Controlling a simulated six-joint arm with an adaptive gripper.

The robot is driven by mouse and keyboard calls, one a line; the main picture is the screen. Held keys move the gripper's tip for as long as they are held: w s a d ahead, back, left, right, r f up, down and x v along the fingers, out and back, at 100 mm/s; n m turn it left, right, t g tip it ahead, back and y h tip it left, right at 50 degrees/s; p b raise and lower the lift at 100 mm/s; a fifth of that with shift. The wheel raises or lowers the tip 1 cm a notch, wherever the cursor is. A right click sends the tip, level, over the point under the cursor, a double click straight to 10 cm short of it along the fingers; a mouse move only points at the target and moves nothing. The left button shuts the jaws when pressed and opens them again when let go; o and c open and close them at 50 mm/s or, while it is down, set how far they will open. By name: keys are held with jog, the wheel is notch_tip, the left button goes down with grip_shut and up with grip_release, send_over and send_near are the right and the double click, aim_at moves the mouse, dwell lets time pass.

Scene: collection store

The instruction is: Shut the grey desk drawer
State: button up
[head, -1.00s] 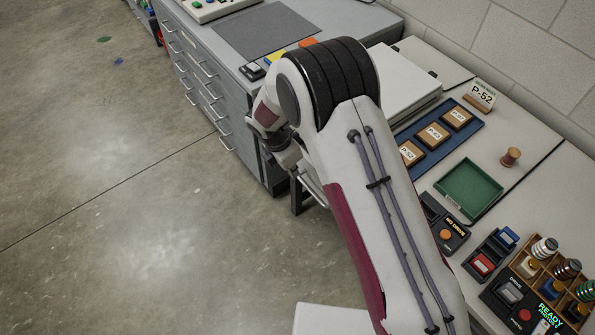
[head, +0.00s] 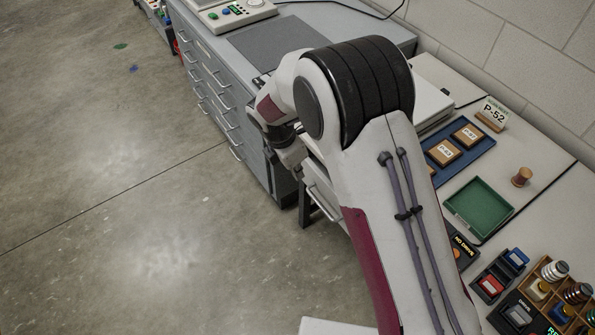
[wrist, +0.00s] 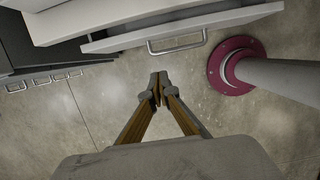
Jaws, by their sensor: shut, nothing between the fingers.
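The grey desk drawer (wrist: 190,31) is under the pale desk top in the wrist view, with its bar handle (wrist: 178,46) toward me. Its front stands out somewhat from the desk edge, so it looks partly open. In the head view a strip of the drawer front and its handle (head: 325,204) show beside my arm. My gripper (wrist: 157,87) is shut and empty. In the wrist view its fingertips are below the handle in the picture, apart from it, over the floor.
A grey cabinet (head: 222,78) with several handled drawers stands left of the desk. The desk (head: 535,200) holds a green tray (head: 478,208), a blue tray (head: 478,149), a sign (head: 491,115) and small devices.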

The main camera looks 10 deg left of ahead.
jog(key=o, duration=0.6)
jog(key=shift+o, duration=0.2)
jog(key=shift+w+d, duration=0.1)
jog(key=shift+d, duration=0.1)
jog(key=m, duration=1.8)
send_near(321, 205)
jog(key=shift+w+d+r, duration=0.1)
jog(key=shift+w+d, duration=0.05)
jog(key=shift+d, duration=0.05)
jog(key=shift+x, duration=3.9)
